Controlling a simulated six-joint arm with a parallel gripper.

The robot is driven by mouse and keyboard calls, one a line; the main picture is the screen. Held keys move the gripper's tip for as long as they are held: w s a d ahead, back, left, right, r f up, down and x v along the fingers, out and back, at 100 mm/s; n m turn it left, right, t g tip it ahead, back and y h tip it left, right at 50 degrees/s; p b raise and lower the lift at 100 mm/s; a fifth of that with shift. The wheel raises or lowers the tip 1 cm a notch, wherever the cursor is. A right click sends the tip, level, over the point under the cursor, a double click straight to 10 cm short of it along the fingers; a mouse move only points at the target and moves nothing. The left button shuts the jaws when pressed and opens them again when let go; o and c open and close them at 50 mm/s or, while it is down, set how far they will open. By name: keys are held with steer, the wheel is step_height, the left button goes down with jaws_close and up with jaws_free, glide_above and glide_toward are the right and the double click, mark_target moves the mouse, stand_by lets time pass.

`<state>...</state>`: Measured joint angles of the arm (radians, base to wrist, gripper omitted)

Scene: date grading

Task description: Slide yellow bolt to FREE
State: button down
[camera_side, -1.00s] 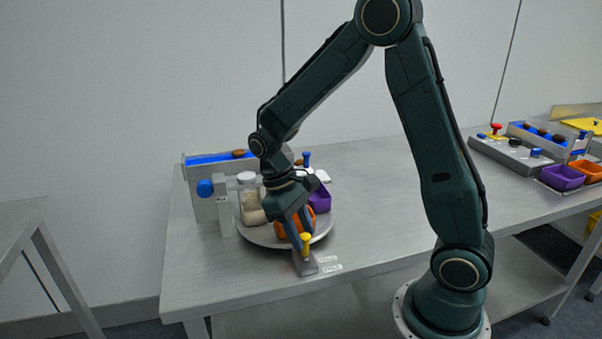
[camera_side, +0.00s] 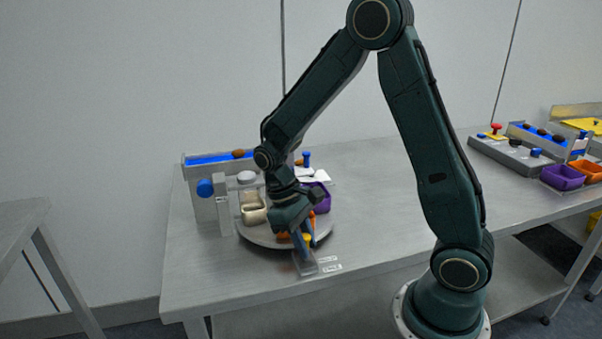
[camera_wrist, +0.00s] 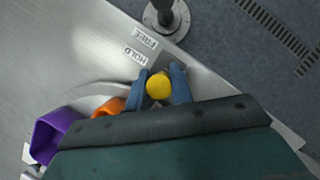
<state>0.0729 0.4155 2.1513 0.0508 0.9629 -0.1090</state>
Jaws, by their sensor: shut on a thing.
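The yellow bolt knob (camera_wrist: 158,86) sits between the two blue fingers of my gripper (camera_wrist: 163,88) in the wrist view. My gripper is shut on it. In the side view the yellow bolt (camera_side: 307,238) is mostly covered by my gripper (camera_side: 303,246), at the front rim of the round turntable (camera_side: 262,238). The HOLD label (camera_wrist: 135,56) is the one nearer the bolt in the wrist view. The FREE label (camera_wrist: 145,38) lies beyond it, toward the table's edge. The bolt's base is largely hidden.
A beige bin (camera_side: 253,208), a purple bin (camera_side: 321,197) and a partly hidden orange bin (camera_wrist: 108,107) are on the turntable. A grey stand with a blue knob (camera_side: 205,187) is at the left. The table front (camera_side: 230,284) is clear.

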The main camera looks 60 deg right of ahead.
steer(key=shift+s+a, duration=1.2)
steer(key=shift+s, duration=0.05)
steer(key=c, duration=1.4)
jaws_free()
steer(key=shift+o, duration=0.2)
steer(key=shift+v, duration=0.8)
steer(key=v, duration=1.2)
steer(key=shift+r, duration=0.15)
